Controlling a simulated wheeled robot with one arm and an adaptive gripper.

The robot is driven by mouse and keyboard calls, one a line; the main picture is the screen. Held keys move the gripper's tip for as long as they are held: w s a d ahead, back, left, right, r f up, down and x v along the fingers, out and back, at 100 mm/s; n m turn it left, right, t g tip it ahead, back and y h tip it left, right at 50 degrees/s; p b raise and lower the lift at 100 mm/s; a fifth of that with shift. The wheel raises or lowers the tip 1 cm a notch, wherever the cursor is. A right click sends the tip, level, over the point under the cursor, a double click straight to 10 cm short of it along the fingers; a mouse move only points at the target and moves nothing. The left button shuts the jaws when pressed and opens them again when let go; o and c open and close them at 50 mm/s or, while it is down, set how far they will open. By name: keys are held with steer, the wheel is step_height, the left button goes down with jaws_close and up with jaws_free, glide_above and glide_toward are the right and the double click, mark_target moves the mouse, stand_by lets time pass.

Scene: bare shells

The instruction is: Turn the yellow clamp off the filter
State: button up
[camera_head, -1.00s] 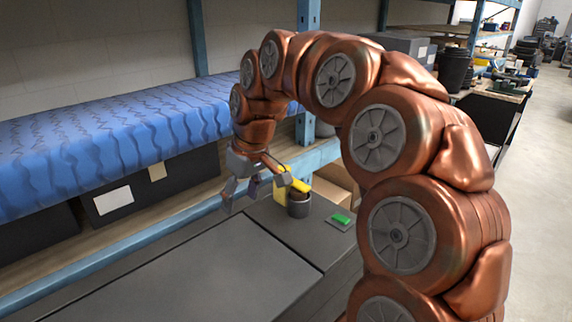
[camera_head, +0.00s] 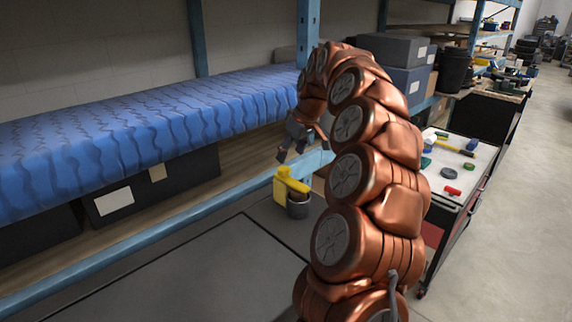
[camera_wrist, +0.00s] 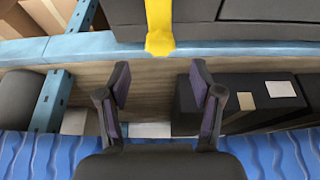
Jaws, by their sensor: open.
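The yellow clamp (camera_head: 281,188) sits at the top of the dark grey cylindrical filter (camera_head: 299,208), on the dark flat top in the head view. In the wrist view the clamp (camera_wrist: 158,28) shows as a yellow bar at the top middle, beyond the fingertips. My gripper (camera_head: 295,152) is above the clamp in the head view and apart from it. In the wrist view my gripper (camera_wrist: 160,82) has its two fingers spread with nothing between them. The filter cannot be made out in the wrist view.
A blue tyre-patterned slab (camera_head: 130,140) lies on the shelf to the left, with dark boxes (camera_head: 115,195) below. A blue shelf beam (camera_head: 140,243) runs behind the dark top (camera_head: 190,280). A cart (camera_head: 470,165) with small tools stands at right. The front dark top is clear.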

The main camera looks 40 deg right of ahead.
mark_target(284, 169)
steer(key=shift+p+x, duration=0.75)
steer(key=shift+x, duration=2.15)
steer(key=shift+c, duration=0.2)
jaws_close()
